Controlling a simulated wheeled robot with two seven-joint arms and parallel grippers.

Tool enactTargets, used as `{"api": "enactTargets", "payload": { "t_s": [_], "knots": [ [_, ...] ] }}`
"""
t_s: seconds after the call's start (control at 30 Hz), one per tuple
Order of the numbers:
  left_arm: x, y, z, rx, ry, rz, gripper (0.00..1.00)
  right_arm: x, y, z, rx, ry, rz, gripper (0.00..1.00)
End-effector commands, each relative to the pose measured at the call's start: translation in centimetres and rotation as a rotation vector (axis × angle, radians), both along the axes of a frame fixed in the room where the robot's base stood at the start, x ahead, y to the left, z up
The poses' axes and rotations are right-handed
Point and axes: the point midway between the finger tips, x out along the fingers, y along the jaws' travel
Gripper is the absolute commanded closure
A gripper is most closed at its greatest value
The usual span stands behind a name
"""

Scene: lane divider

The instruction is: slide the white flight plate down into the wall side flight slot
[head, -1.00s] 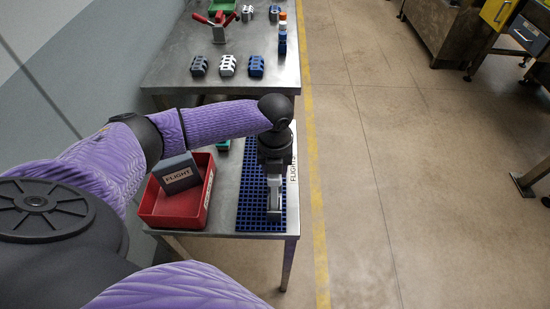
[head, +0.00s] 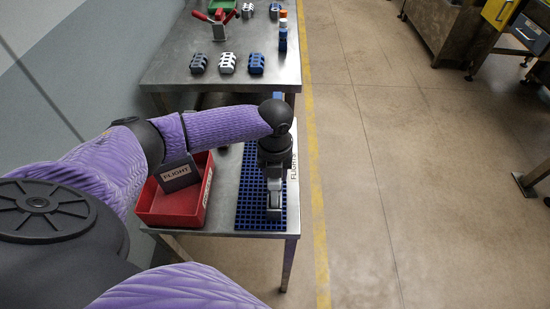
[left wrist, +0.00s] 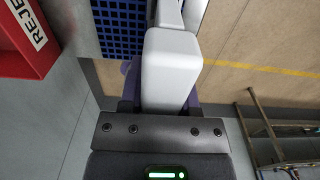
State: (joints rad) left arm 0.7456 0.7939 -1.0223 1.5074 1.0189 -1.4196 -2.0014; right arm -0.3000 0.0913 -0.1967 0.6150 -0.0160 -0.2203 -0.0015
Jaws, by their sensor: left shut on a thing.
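My left gripper (head: 274,208) points down over the blue grid mat (head: 244,212) near the front of the near table. A white strip reading FLIGHTS (head: 293,166) lies along the mat's right side. The wall side flight slot cannot be made out. My right gripper is out of view.
A red bin (head: 174,215) stands left of the mat, holding a grey FLIGHT box (head: 178,174). It also shows in the left wrist view (left wrist: 28,38). A farther table (head: 180,72) carries several small blocks and a red-handled clamp (head: 219,20). Open floor lies to the right.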

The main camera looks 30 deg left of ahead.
Motion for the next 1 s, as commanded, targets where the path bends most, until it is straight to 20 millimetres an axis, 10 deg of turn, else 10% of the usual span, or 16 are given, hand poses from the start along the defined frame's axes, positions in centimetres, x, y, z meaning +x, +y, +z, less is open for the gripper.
{"api": "enactTargets", "payload": {
  "t_s": [0.67, 0.7, 0.87, 1.0],
  "knots": [
    [0.0, 0.0, -1.8, -0.001, -0.001, 0.000, 1.00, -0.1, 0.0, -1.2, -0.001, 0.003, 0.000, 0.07],
    [0.0, 0.0, -1.7, 0.000, -0.001, 0.000, 0.53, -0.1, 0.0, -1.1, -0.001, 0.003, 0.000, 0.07],
    [0.0, 0.0, -1.7, 0.000, -0.001, 0.000, 0.19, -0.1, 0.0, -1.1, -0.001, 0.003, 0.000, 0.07],
    [0.0, 0.0, -1.7, -0.001, -0.001, 0.000, 0.18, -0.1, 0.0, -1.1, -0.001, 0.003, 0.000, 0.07]
  ]
}}
